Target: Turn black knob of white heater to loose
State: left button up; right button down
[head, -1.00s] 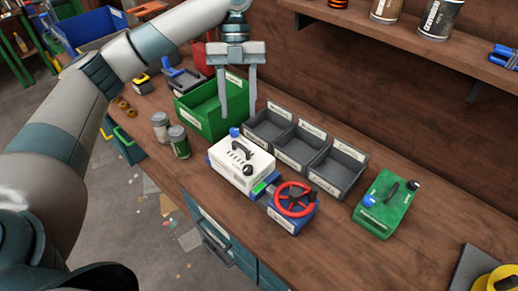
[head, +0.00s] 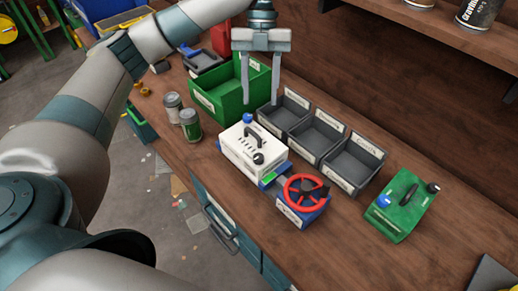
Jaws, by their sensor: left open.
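The white heater (head: 237,153) stands on the wooden bench, a white box with a black handle on top. Its black knob (head: 258,158) sits at the front right corner, and a blue knob (head: 247,118) is at the back. My left gripper (head: 260,102) is open and empty, pointing down, with its two fingers apart. It hangs above and behind the heater, in front of the green bin, clear of the knob. My right gripper is not in view.
A blue box with a red handwheel (head: 304,190) stands just right of the heater. Grey bins (head: 318,137) and a green bin (head: 229,103) stand behind. Two cans (head: 190,125) are at left. A green box (head: 401,207) is at right. A shelf edge (head: 440,25) overhangs the back.

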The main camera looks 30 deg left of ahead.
aim_at(259, 157)
pick_arm(q)
jog(key=p+x, duration=0.3)
jog(key=x, duration=1.3)
jog(key=shift+f+p, duration=0.15)
jog(key=shift+p, duration=0.2)
jog(key=c, duration=1.1)
